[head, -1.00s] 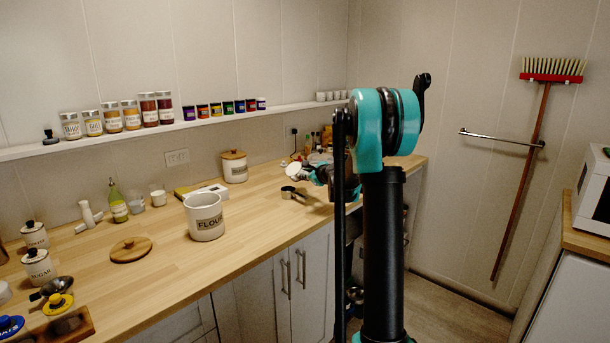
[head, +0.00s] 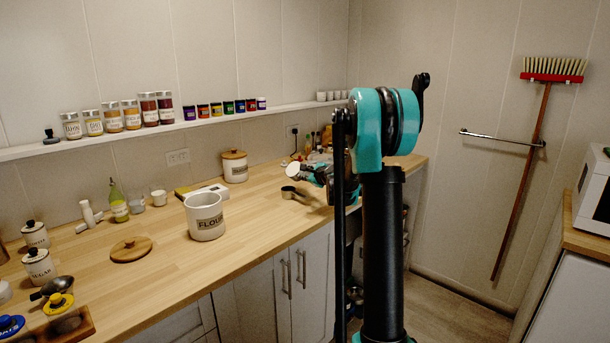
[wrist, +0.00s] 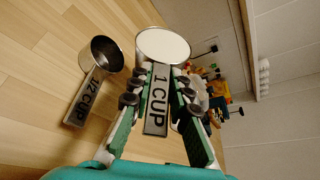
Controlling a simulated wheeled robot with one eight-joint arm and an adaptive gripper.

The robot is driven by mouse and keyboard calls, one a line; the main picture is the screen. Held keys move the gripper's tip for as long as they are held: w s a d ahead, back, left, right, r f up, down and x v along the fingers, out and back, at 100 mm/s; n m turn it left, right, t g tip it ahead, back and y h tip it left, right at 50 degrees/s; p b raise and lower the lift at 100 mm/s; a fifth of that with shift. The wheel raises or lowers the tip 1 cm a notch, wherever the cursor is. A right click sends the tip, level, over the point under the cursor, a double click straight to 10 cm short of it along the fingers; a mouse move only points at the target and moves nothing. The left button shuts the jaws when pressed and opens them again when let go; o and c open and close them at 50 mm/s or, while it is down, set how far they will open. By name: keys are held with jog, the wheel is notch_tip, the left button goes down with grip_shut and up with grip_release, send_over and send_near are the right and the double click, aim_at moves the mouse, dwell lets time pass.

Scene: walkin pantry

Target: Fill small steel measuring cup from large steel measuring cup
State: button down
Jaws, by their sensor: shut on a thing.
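The large steel measuring cup (wrist: 163,46), its handle marked 1 CUP, is in my gripper (wrist: 158,88). The fingers are shut on the handle. A white surface fills its mouth in the wrist view. The small steel measuring cup (wrist: 103,52), marked 1/2 CUP, stands on the wooden counter beside the large cup, apart from it; its inside looks dark grey. In the head view the large cup (head: 292,170) is held just above and behind the small cup (head: 289,191). My arm hides part of the gripper there.
The open FLOUR canister (head: 205,217) stands left of the cups, with a wooden lid (head: 131,249) farther left. A lidded canister (head: 234,166) and a white scale-like object (head: 207,191) are behind. Clutter (wrist: 205,90) lies beyond my gripper. Counter in front of the cups is clear.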

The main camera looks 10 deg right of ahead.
jog(key=shift+n, duration=0.3)
dwell(0.7)
jog(key=shift+a, duration=0.1)
jog(key=shift+s, duration=0.1)
dwell(0.5)
jog(key=shift+f+n+t, duration=0.1)
jog(key=shift+n+t, duration=0.2)
jog(key=shift+n, duration=0.1)
jog(key=shift+a, duration=0.1)
jog(key=shift+h, duration=0.3)
jog(key=shift+s+a+n, duration=0.1)
jog(key=shift+n, duration=0.2)
jog(key=shift+f+t, duration=0.1)
jog(key=shift+t, duration=0.2)
dwell(0.6)
